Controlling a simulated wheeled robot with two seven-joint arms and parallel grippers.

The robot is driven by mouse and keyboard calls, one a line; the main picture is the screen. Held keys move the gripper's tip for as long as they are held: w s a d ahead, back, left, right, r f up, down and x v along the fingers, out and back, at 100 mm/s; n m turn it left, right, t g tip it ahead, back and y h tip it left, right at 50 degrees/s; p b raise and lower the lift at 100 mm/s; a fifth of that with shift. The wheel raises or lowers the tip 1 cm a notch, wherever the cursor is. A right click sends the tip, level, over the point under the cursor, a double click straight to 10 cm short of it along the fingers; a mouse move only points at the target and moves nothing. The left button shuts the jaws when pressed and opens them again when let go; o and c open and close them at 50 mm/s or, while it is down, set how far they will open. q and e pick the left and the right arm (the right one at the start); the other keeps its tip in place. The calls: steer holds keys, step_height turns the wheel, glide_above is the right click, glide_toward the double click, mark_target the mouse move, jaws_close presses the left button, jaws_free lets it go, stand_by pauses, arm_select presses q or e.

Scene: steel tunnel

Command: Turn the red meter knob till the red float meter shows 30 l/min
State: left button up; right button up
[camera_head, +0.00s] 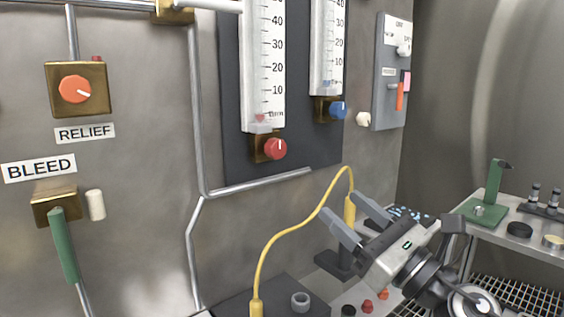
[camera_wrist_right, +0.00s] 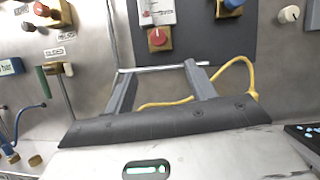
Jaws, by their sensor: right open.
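The red meter knob (camera_head: 276,149) sits on a brass block under the red float meter (camera_head: 263,60) on the dark panel. Its white mark points roughly up. The meter's scale shows 10 to 40, and a small reddish float sits at the bottom of the tube, below the 10 mark. My right gripper (camera_head: 342,205) is open and empty, below and to the right of the knob, apart from it. In the right wrist view the knob (camera_wrist_right: 157,38) shows beyond and above the open fingers (camera_wrist_right: 160,68). My left gripper is not in view.
A second meter with a blue knob (camera_head: 338,109) is close on the right. A yellow cable (camera_head: 290,233) arcs near my right fingers. A steel pipe (camera_head: 260,183) runs below the panel. A grey switch box (camera_head: 391,75) hangs at right, and a shelf (camera_head: 530,238) holds a green stand.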

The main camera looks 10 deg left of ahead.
steer(key=n, duration=0.1)
glide_toward(280, 150)
steer(key=shift+n+g, duration=0.3)
steer(key=x, duration=0.9)
steer(key=shift+w+r+p, duration=0.15)
steer(key=shift+p, duration=0.15)
steer(key=c, duration=1)
